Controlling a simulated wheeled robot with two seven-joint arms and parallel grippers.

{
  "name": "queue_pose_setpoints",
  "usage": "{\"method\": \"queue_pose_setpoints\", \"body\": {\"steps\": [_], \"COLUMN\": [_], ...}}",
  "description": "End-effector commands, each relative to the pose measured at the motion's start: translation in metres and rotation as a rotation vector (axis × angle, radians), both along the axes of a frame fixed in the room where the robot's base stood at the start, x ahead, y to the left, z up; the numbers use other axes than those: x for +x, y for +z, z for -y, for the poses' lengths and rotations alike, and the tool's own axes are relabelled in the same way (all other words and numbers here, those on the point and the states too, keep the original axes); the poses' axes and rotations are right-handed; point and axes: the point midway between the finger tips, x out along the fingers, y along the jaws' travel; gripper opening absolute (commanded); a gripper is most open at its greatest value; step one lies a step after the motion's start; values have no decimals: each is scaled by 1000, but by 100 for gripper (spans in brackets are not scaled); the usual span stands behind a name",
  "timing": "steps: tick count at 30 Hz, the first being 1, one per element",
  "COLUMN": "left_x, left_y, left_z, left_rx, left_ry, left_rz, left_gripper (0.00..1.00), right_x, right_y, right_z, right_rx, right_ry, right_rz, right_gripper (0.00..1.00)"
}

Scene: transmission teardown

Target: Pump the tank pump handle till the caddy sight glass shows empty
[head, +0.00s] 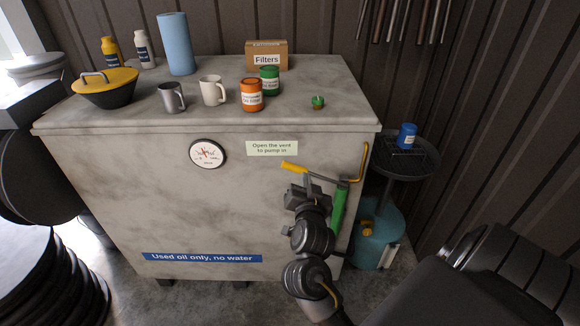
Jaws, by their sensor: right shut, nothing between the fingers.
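The pump at the right end of the tank's front has a green body (338,209) and a grey lever with a yellow handle grip (290,166) pointing left. My right gripper (306,184) is shut and empty, just below the handle; whether it touches the lever is unclear. The grey tank (95,185) carries a round dial (207,153) and a label reading "Open the vent to pump in" (272,148). The teal caddy (371,247) stands on the floor right of the tank; its sight glass cannot be read. My left gripper is not in view.
A green-topped fitting (318,102), orange can (251,95), green can (269,80), mugs (212,90), yellow-lidded pot (105,87) and filters box (266,56) stand on the tank. A blue can (407,136) sits on the caddy's black tray (420,160).

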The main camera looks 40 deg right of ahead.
Motion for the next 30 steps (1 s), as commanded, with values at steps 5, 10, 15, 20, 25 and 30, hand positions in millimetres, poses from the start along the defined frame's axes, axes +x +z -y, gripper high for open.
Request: {"method": "queue_pose_setpoints", "body": {"steps": [5, 10, 15, 20, 25, 30], "left_x": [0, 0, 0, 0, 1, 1], "left_y": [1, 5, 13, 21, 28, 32], "left_z": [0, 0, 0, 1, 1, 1], "left_rx": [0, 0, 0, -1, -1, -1], "left_ry": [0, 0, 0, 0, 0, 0], "left_rz": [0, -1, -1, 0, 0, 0], "left_gripper": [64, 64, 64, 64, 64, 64], "right_x": [2, 16, 43, 70, 87, 94], "right_y": [0, 1, 1, -1, -17, -33], "right_z": [1, 11, 32, 51, 56, 52], "right_rx": [-1, -5, -7, -6, -1, 0], "right_ry": [1, 2, 0, 1, 3, 3], "right_rz": [-2, -3, -2, -4, -7, -4], "right_gripper": [0, 0, 0, 0, 0, 0]}}
